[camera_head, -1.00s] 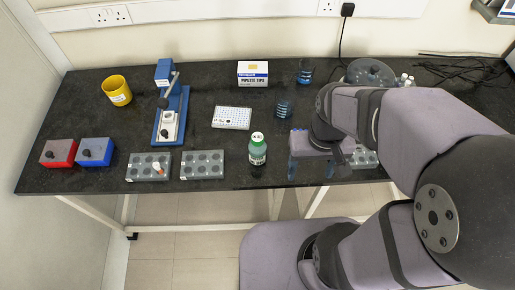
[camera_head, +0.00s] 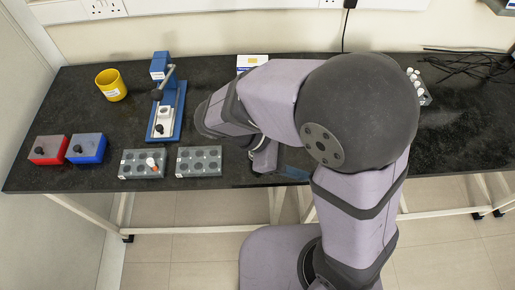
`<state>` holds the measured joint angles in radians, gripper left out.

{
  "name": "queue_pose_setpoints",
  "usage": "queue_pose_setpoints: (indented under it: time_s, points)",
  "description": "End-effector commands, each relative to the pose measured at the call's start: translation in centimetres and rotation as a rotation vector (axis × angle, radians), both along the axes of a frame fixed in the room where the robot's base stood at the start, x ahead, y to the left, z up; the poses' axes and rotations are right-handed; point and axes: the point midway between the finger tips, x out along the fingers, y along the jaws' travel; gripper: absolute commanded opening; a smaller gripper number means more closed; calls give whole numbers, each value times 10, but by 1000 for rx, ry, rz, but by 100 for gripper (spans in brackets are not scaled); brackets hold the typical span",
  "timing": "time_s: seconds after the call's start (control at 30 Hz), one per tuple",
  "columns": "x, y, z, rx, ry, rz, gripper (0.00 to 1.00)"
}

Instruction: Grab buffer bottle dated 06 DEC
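The buffer bottle does not show now; my arm covers the part of the bench where a green bottle with a white cap stood one second ago. No date can be read. My gripper (camera_head: 282,172) is near the front edge of the bench, right of the grey racks. It is mostly hidden by my own wrist, with only a purple-grey part and a dark blue finger showing. Whether it holds anything cannot be seen.
Two grey racks (camera_head: 142,164) (camera_head: 199,161) stand at the front, the left one with a tube. Left are a red block (camera_head: 48,150), a blue block (camera_head: 87,149), a yellow cup (camera_head: 111,85) and a blue stand (camera_head: 167,110). A tube rack (camera_head: 419,88) is right.

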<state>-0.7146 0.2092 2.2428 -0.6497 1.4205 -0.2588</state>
Motion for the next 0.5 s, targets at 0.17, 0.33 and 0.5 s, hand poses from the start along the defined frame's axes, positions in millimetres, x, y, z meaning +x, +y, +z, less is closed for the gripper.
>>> queue_pose_setpoints:
  time_s: [0.17,0.33,0.5]
  points:
    - [34,49,5,-299,46,380,66]
    - [48,97,15,-502,30,607,66]
    - [51,145,21,-661,-11,775,66]
